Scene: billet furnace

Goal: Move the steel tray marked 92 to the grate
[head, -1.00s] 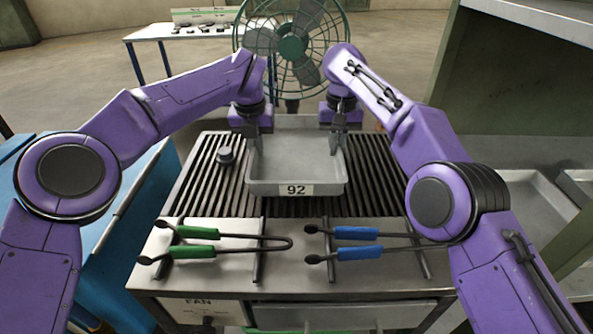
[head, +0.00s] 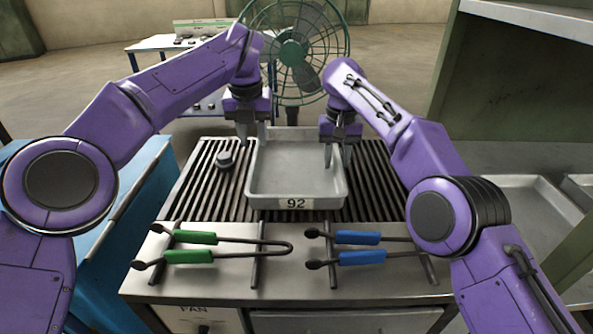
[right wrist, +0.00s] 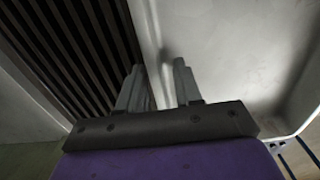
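The grey steel tray marked 92 (head: 296,203) lies on the dark slatted grate (head: 205,185), its label facing me. My left gripper (head: 252,132) is at the tray's far left corner, its fingers apart. My right gripper (head: 338,160) is at the right wall, one finger inside the tray and one outside. In the right wrist view, the open fingers (right wrist: 157,85) stand either side of the tray wall (right wrist: 148,40), with a visible gap. The tray looks empty.
Green-handled tongs (head: 195,237) and blue-handled tongs (head: 358,238) lie on the front ledge. A fan (head: 293,52) stands behind. More trays (head: 530,210) are on the right shelf.

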